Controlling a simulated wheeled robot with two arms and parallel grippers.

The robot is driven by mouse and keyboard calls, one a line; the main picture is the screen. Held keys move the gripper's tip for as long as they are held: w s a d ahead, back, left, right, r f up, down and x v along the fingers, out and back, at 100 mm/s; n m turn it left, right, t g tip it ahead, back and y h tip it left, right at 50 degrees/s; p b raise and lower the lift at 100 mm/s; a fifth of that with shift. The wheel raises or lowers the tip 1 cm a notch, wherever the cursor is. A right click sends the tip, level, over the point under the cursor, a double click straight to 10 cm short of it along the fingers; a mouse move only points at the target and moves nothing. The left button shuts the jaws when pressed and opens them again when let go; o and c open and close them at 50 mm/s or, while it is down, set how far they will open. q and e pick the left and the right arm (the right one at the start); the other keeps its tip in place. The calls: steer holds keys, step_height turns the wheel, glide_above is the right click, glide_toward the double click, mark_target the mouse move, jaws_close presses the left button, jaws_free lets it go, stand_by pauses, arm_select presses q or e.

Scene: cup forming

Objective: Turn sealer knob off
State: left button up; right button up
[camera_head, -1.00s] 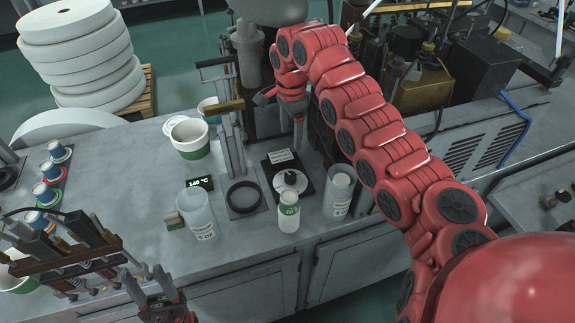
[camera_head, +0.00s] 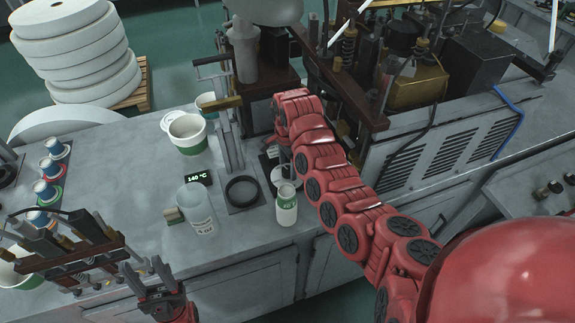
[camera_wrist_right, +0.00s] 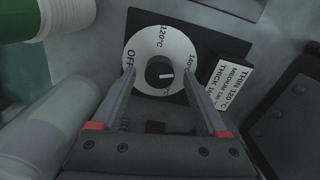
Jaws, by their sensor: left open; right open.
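The sealer knob (camera_wrist_right: 160,73) is a small black knob with a white mark, on a round white dial (camera_wrist_right: 138,46) printed OFF, 120°C and 140°C. Its mark points right, toward the 140°C side, with OFF at the left. In the right wrist view my right gripper (camera_wrist_right: 158,64) is open, its two fingers on either side of the dial with the knob between them; I cannot tell whether they touch it. A display (camera_head: 199,178) reads 140 °C. My left gripper (camera_head: 146,272) is open and empty at the lower left.
A white-green bottle (camera_head: 287,208) and a clear measuring cup (camera_head: 197,212) stand near the front of the bench. A black ring (camera_head: 242,191) lies left of the dial. A label card (camera_wrist_right: 229,84) is beside the dial. A brown-framed machine stands behind.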

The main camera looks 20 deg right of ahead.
steer(key=shift+a+f, duration=0.1)
steer(key=shift+f, duration=0.4)
jaws_close()
